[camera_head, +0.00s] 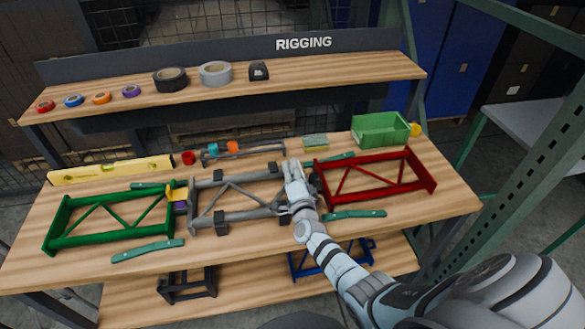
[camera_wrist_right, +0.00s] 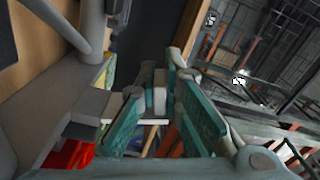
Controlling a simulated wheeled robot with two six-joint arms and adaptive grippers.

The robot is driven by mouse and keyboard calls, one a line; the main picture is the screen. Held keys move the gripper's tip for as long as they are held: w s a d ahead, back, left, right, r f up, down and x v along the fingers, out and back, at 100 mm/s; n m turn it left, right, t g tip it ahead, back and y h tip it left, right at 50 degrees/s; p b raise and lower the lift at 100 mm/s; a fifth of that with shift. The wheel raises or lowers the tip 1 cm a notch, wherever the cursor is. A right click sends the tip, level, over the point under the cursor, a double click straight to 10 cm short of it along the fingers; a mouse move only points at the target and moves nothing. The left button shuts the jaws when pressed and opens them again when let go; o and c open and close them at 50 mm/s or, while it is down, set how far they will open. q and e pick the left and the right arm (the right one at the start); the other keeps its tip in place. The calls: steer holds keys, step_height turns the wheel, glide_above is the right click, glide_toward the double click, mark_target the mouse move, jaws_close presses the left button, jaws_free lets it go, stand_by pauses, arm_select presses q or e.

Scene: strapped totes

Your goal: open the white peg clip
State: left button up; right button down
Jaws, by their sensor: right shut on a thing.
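My right gripper (camera_head: 294,175) reaches over the bench at the right end of the grey frame (camera_head: 238,186). In the wrist view its teal-padded fingers (camera_wrist_right: 158,98) are shut on a small pale piece (camera_wrist_right: 159,92), which looks like the white peg clip. In the head view the gripper hides the clip, and I cannot tell whether its jaws are open. My left gripper is not in view.
A green frame (camera_head: 62,222) stands left and a red frame (camera_head: 376,163) right of the grey one. Teal strips (camera_head: 148,251) lie around them. A yellow level (camera_head: 110,171), a small rack (camera_head: 245,153) and a green bin (camera_head: 380,128) stand behind. Tape rolls (camera_head: 171,79) sit on the shelf.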

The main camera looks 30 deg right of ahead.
steer(key=shift+f, duration=0.1)
steer(key=c, duration=1.7)
jaws_free()
steer(key=shift+s, duration=0.1)
steer(key=v, duration=1.2)
